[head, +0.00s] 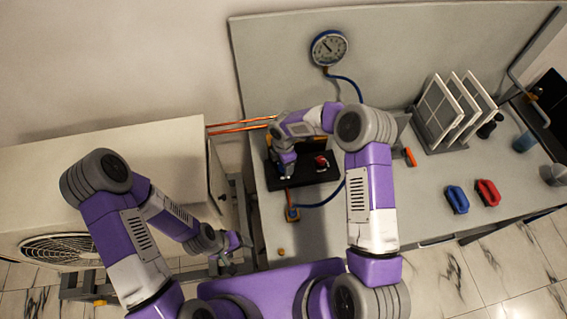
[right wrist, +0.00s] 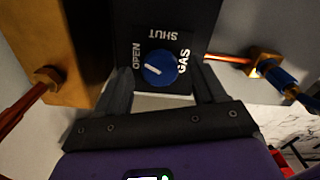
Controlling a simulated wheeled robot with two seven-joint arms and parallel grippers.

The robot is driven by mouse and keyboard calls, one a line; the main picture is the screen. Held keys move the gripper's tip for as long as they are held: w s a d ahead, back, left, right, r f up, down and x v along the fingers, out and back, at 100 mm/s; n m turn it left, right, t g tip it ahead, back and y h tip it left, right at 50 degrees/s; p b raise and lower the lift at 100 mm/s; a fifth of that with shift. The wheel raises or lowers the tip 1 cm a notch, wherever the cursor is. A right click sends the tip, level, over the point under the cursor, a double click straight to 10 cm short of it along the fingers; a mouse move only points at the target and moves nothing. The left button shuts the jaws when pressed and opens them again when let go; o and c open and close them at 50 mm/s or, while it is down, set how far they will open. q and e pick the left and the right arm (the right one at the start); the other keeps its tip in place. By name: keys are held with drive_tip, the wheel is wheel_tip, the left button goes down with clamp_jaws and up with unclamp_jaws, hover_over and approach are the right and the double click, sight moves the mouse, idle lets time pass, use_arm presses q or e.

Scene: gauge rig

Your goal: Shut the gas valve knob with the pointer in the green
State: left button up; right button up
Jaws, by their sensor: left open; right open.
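The gas valve knob (right wrist: 160,68) is round and blue with a white pointer line, on a dark plate marked OPEN, SHUT and GAS. Its line slants towards the OPEN side. My right gripper (right wrist: 163,95) is open, its fingers either side of the lower edge of the knob's plate; I cannot tell whether they touch anything. In the head view the right gripper (head: 286,168) is over the dark base, and the knob cannot be made out. The round gauge (head: 330,47) hangs on the back panel; its green part is too small to tell. My left gripper (head: 238,256) is open and empty at the lower left.
A blue hose (head: 350,82) runs down from the gauge. A red part (head: 321,162) sits on the dark base (head: 318,177). Blue (head: 457,199) and red (head: 487,192) items lie at the right, before a plate rack (head: 453,112). Copper pipes (head: 240,126) run left.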

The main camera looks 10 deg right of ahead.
wheel_tip(320, 180, up, 7)
drive_tip(key=shift+f, duration=0.1)
idle(0.7)
